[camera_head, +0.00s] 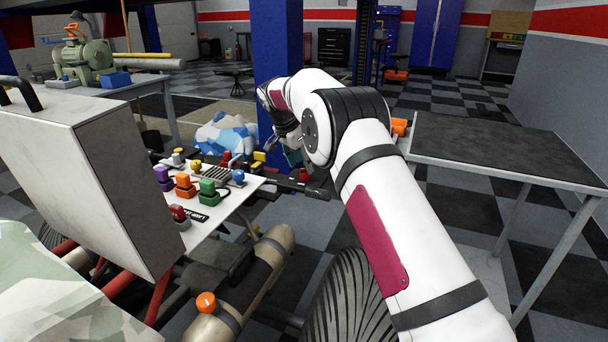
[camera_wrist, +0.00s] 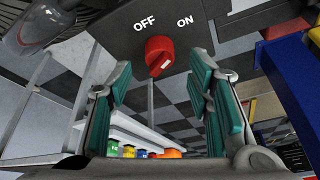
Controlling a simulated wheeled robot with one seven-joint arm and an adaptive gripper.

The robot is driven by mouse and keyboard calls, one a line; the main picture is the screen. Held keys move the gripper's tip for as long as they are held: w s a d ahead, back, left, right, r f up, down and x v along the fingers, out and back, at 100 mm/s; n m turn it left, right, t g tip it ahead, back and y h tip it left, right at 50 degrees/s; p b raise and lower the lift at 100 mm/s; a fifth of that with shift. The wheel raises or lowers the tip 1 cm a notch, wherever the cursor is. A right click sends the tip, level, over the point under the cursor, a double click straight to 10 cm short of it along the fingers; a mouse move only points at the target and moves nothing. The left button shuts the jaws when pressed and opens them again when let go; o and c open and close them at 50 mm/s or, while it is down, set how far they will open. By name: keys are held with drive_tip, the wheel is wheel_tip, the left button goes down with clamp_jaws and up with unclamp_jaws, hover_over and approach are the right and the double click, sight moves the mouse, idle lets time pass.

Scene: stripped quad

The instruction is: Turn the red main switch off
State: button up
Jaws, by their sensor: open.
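The red main switch (camera_wrist: 158,56) is a round knob with a raised grip on a dark plate (camera_wrist: 115,32) in the wrist view. White OFF is printed at its upper left and ON at its upper right. A small white mark shows on the knob's lower right part. My gripper (camera_wrist: 160,68) is open, with one teal-padded finger on each side of the knob and a visible gap to both. Whether the fingertips reach the knob's depth, I cannot tell.
A white panel (camera_head: 213,222) with several coloured blocks lies left of my arm, beside a large grey box (camera_head: 92,160). A dark-topped table (camera_head: 500,148) stands at the right. A blue column (camera_head: 276,40) rises behind my gripper.

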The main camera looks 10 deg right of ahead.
sight(304, 169)
drive_tip(key=shift+b+x, duration=0.4)
drive_tip(key=shift+x, duration=1.25)
clamp_jaws()
drive_tip(key=shift+r+n, duration=0.1)
drive_tip(key=shift+n, duration=0.3)
drive_tip(key=n+y+p, duration=0.1)
drive_tip(key=n, duration=0.1)
drive_tip(key=n+t+p, duration=0.1)
drive_tip(key=n, duration=0.2)
drive_tip(key=shift+d+t+y, duration=0.1)
drive_tip(key=shift+t+y, duration=0.2)
drive_tip(key=shift+y, duration=0.1)
drive_tip(key=n+y+p, duration=0.2)
drive_tip(key=n+p, duration=0.1)
drive_tip(key=n, duration=0.3)
drive_tip(key=shift+p, duration=0.35)
